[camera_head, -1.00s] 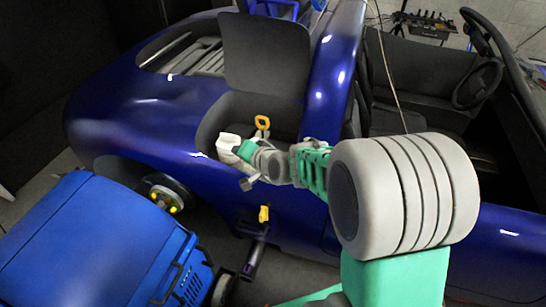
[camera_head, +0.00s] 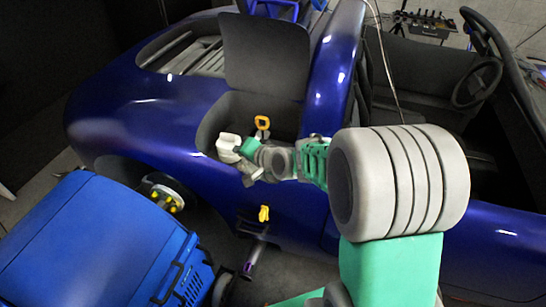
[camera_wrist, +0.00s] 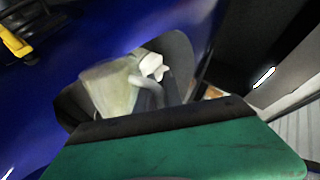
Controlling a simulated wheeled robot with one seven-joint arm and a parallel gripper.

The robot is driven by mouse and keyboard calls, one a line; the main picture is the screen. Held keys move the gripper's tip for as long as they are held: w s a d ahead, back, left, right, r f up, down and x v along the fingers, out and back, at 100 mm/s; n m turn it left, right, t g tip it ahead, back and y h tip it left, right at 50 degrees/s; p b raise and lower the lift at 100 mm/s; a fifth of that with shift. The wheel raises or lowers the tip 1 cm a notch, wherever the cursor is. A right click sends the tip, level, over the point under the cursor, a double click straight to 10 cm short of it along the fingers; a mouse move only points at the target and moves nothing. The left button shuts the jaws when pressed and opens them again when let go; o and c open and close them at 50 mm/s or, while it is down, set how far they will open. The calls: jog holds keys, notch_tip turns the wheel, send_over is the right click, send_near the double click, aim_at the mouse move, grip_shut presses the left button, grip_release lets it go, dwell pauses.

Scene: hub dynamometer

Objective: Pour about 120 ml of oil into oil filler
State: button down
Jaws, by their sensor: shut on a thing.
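My gripper (camera_head: 243,148) is at the open recess (camera_head: 222,118) in the blue car's side. It is shut on a small whitish container (camera_head: 228,144), which juts out to its left. In the wrist view, a pale translucent container (camera_wrist: 112,88) with a grey curved handle and a white cap-like part shows beyond the dark and green gripper part (camera_wrist: 170,125). The container's exact tilt and its oil level cannot be told. A yellow ring-shaped handle (camera_head: 262,122) stands in the recess, just above my gripper. I cannot make out the filler opening; it may be hidden.
A raised dark flap (camera_head: 265,52) stands above the recess. A second yellow part (camera_head: 264,213) is lower on the car's side. A blue cart (camera_head: 85,245) fills the lower left, near the wheel hub (camera_head: 166,197). The open cockpit (camera_head: 430,85) is at right.

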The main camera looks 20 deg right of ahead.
jog(key=shift+w+d+r+m+g+y+p, duration=0.15)
jog(key=shift+w+d+m+g+y+p, duration=0.15)
jog(key=shift+p, duration=0.3)
dwell(0.4)
jog(key=shift+w+d+m+g+y+p, duration=0.35)
jog(key=shift+w+d+p, duration=0.25)
jog(key=shift+d, duration=0.4)
jog(key=shift+w+d+r+g, duration=0.1)
jog(key=shift+w+g, duration=0.05)
jog(key=shift+g, duration=0.1)
